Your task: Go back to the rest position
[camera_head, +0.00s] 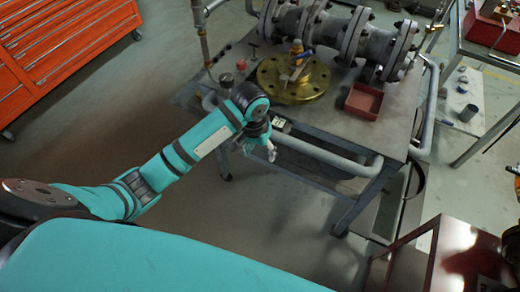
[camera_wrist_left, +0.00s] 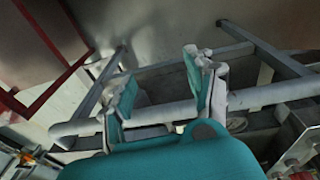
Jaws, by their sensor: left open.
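My left gripper (camera_head: 271,150) hangs at the front edge of the grey work table (camera_head: 318,118), just below and in front of the tabletop. In the left wrist view its two fingers (camera_wrist_left: 160,95) are apart with nothing between them. The table's tubular rail (camera_wrist_left: 250,97) shows behind the fingers there. The brass flange (camera_head: 290,92) of the gate valve lies on the table, beyond the gripper and apart from it. My right gripper is in neither view.
A small red tray (camera_head: 363,101) and large grey flanged pipes (camera_head: 345,32) sit on the table. An orange tool cabinet (camera_head: 60,55) stands at the left. A dark red box (camera_head: 465,265) is at the lower right. The floor (camera_head: 150,100) left of the table is clear.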

